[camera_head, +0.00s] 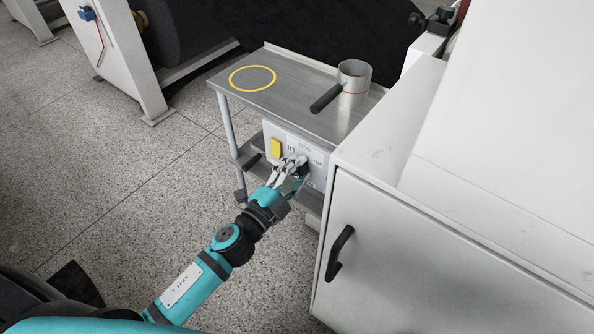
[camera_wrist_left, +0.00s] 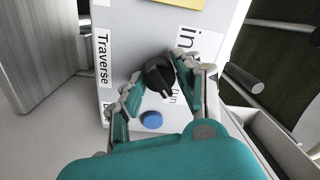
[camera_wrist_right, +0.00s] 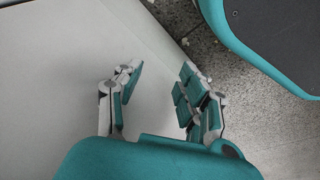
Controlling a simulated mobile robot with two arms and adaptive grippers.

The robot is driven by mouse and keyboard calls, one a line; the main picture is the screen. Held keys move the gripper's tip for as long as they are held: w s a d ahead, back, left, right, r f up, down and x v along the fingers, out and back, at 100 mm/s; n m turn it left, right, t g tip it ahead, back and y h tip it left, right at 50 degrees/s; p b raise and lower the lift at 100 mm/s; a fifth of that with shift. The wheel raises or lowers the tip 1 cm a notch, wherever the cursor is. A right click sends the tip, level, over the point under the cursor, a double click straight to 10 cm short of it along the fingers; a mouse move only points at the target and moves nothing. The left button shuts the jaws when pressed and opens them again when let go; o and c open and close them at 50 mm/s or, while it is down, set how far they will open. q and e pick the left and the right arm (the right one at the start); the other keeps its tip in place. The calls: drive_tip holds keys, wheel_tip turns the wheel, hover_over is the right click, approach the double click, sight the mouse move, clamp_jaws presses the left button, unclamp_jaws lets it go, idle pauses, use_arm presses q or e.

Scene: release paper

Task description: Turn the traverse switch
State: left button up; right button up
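The traverse switch (camera_wrist_left: 158,77) is a round black knob with a raised grip on a white control panel (camera_wrist_left: 120,40). A "Traverse" label (camera_wrist_left: 103,58) runs along the panel in the left wrist view. My left gripper (camera_wrist_left: 158,70) is open, with one finger on each side of the knob; I cannot tell whether either finger touches it. In the head view my left gripper (camera_head: 292,168) is in front of the panel (camera_head: 276,135) and hides most of the knob. My right gripper (camera_wrist_right: 158,72) is open and empty above a pale surface.
A blue button (camera_wrist_left: 151,120) is close below the knob, and a yellow piece (camera_head: 275,148) is on the panel. A metal table (camera_head: 300,95) above carries a cup with a dark handle (camera_head: 354,77). A white cabinet (camera_head: 390,250) stands close on the right. Open floor lies left.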

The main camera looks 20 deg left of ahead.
use_arm(q)
drive_tip(key=o, duration=0.4)
drive_tip(key=v, duration=1.2)
drive_tip(key=shift+f, duration=0.1)
